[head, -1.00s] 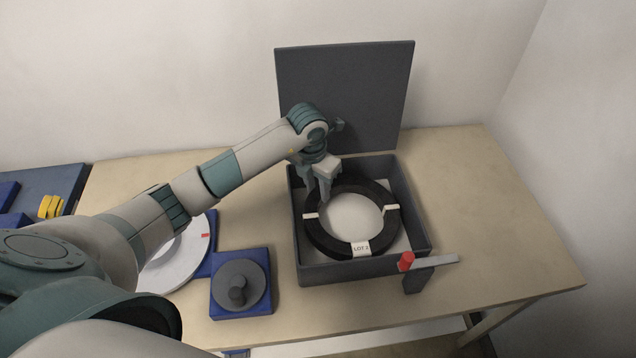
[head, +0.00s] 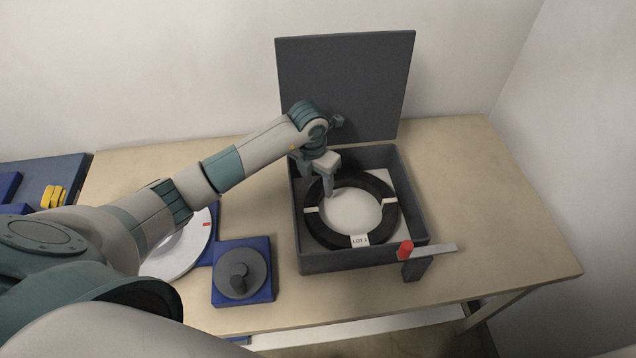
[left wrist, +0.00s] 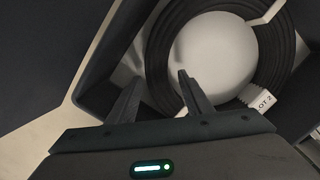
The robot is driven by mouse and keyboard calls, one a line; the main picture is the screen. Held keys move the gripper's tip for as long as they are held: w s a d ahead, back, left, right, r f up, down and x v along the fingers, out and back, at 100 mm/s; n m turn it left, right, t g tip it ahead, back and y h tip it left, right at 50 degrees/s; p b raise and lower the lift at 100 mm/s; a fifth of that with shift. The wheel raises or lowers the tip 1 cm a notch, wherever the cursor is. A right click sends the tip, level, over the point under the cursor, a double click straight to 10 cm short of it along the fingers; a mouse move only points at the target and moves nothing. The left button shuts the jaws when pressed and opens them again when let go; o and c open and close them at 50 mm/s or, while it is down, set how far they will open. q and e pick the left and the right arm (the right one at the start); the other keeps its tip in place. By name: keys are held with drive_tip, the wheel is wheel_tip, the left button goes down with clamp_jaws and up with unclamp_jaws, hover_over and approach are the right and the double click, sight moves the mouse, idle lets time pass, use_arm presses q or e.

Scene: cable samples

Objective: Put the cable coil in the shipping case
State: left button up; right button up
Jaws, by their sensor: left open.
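The black cable coil (head: 319,229), with white ties and a lot label, lies flat inside the dark grey shipping case (head: 345,263). The case lid (head: 345,85) stands open at the back. My left gripper (head: 317,186) is open over the coil's back left part. In the left wrist view, the open left gripper (left wrist: 160,80) has one finger outside the coil's ring (left wrist: 160,48) and the other near its inner edge. I cannot tell whether the fingers touch the coil. No right gripper shows.
A grey clamp-like bar with a red knob (head: 405,250) is at the case's front right corner. A blue block with a grey dial (head: 240,270) and a white disc (head: 188,255) stand left of the case. Blue items and yellow pieces (head: 48,197) are far left. The table's right side is clear.

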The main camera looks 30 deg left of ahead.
use_arm(q)
wheel_tip(320, 180, up, 12)
drive_tip(key=s+b, duration=0.1)
drive_tip(key=b, duration=0.3)
drive_tip(key=shift+s+a+f, duration=0.15)
drive_tip(key=shift+a, duration=0.1)
idle(1.2)
